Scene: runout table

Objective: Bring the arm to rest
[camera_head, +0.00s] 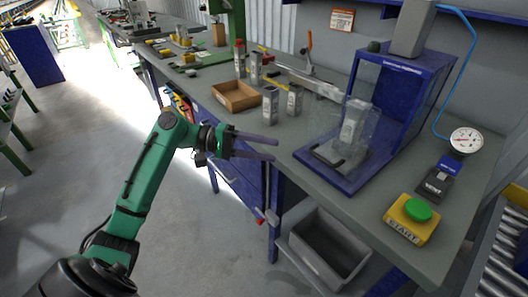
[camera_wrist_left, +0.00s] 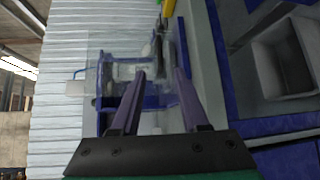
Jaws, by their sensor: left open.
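My left arm is green and reaches in from the lower left of the head view. Its gripper (camera_head: 272,148) is open and empty, in front of the table's front edge. Its two purple fingers also show in the left wrist view (camera_wrist_left: 158,80), spread apart with nothing between them. The grey runout table (camera_head: 300,135) lies beyond and to the right of the fingers. My right gripper does not show in either view.
A blue press station (camera_head: 340,181) with a clear guard stands on the table. A yellow START button box (camera_head: 411,221), a dial gauge (camera_head: 465,141) and a wooden tray (camera_head: 235,106) are also there. A grey bin (camera_head: 330,247) sits below. Open floor lies left.

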